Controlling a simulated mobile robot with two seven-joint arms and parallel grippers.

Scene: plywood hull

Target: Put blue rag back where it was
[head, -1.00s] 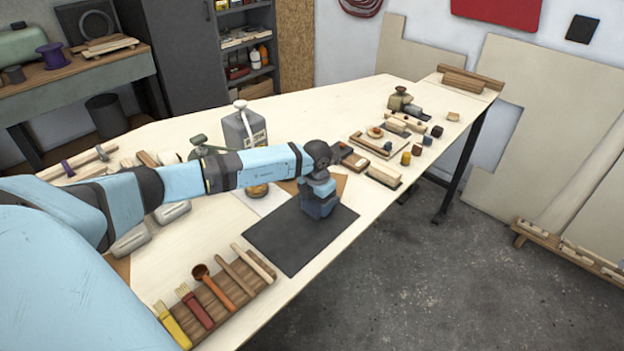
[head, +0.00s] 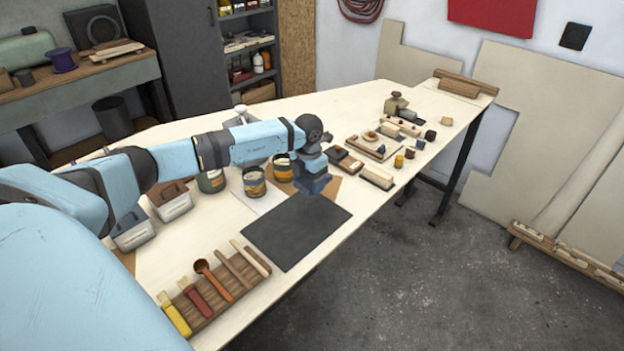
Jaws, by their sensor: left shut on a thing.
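My left arm reaches in from the left, and its gripper (head: 311,165) points down over the far edge of the dark mat (head: 296,226). It is shut on the blue rag (head: 315,185), a folded blue-grey bundle just under the wrist. The fingertips are mostly hidden by the wrist and the rag. The rag is close above the brown board (head: 330,196) and the mat's far corner; I cannot tell whether it touches. The dark mat is bare in front of it. My right gripper is not in view.
Two open cans (head: 254,182) stand left of the rag. Lidded containers (head: 171,202) stand further left. A wooden rack (head: 226,286) of brushes and tools lies at the near edge. Blocks and a brush (head: 377,177) lie to the right.

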